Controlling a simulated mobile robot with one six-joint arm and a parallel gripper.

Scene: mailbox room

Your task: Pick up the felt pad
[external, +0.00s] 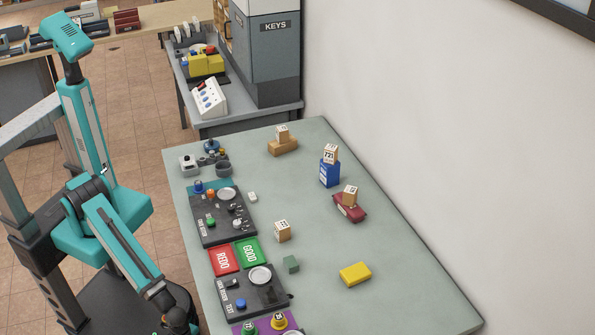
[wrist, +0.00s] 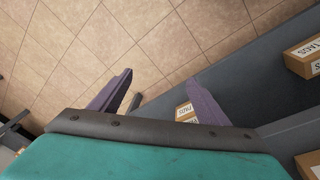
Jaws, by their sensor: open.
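My gripper (wrist: 158,80) shows in the wrist view with its two purple fingers spread apart and nothing between them but tiled floor and shelf behind. In the external view I cannot make out its fingers. I cannot tell for sure which thing is the felt pad. A box labelled PADS (wrist: 185,112) shows beyond the fingers in the wrist view, partly hidden by the right finger.
Numbered wooden blocks stand on the table, one on a blue box (external: 329,174) and one on a dark red piece (external: 350,210). Dark trays (external: 205,230) and red and green REDO and GOOD mats (external: 223,260) line the left edge. A box labelled TAGS (wrist: 303,58) sits on the grey shelf.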

